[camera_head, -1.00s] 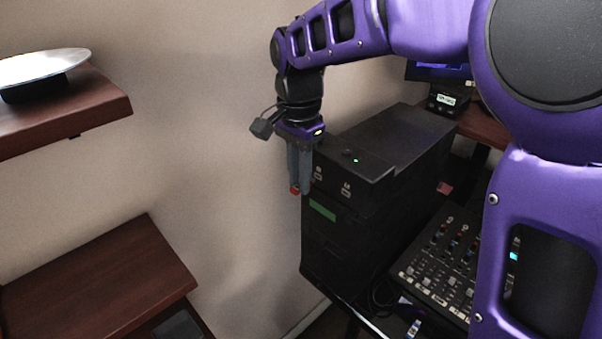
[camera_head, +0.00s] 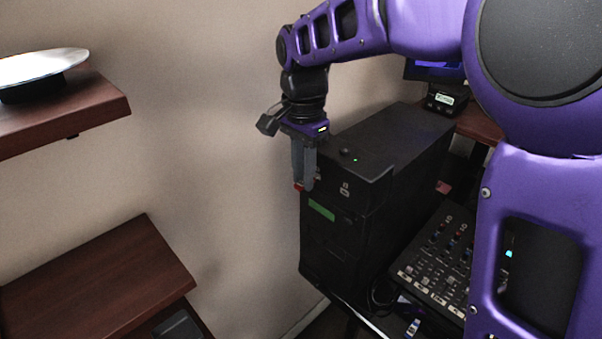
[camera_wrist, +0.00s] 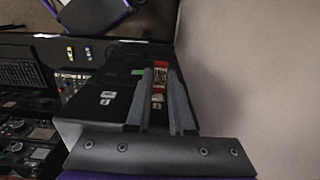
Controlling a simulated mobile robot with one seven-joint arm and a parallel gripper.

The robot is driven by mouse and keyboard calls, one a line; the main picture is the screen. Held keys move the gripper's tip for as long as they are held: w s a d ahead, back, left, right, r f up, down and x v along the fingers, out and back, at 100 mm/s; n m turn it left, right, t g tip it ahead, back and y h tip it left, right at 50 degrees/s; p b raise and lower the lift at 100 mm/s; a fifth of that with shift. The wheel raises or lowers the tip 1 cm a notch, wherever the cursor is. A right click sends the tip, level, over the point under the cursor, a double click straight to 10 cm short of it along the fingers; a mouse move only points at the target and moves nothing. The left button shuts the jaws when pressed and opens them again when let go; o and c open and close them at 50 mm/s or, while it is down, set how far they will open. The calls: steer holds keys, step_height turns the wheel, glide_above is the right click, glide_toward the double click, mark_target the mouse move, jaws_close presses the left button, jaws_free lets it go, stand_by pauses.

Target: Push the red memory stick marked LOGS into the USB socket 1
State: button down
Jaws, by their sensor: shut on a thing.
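The red memory stick (camera_head: 299,187) is held between the fingertips of my gripper (camera_head: 304,184), at the upper left corner of the black computer tower's front. In the wrist view the stick (camera_wrist: 159,78) shows red with a pale marked label, too small to read, between the two grey fingers (camera_wrist: 160,90). The black tower (camera_head: 335,240) has a green label on its front. One socket plate (camera_head: 345,189) shows right of the gripper. The other plate is mostly behind the fingers in the head view. I cannot tell whether the stick touches the socket.
A mixer with knobs (camera_head: 440,260) stands right of the tower. A beige wall (camera_head: 210,130) is close on the left of my gripper. Wooden shelves (camera_head: 90,270) with a white plate (camera_head: 42,66) are at far left. Open space lies before the tower's front.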

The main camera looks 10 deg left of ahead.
steer(key=shift+w+d, duration=0.35)
steer(key=shift+w, duration=0.05)
steer(key=c, duration=0.7)
jaws_free()
step_height(320, 180, up, 17)
steer(key=shift+r, duration=0.2)
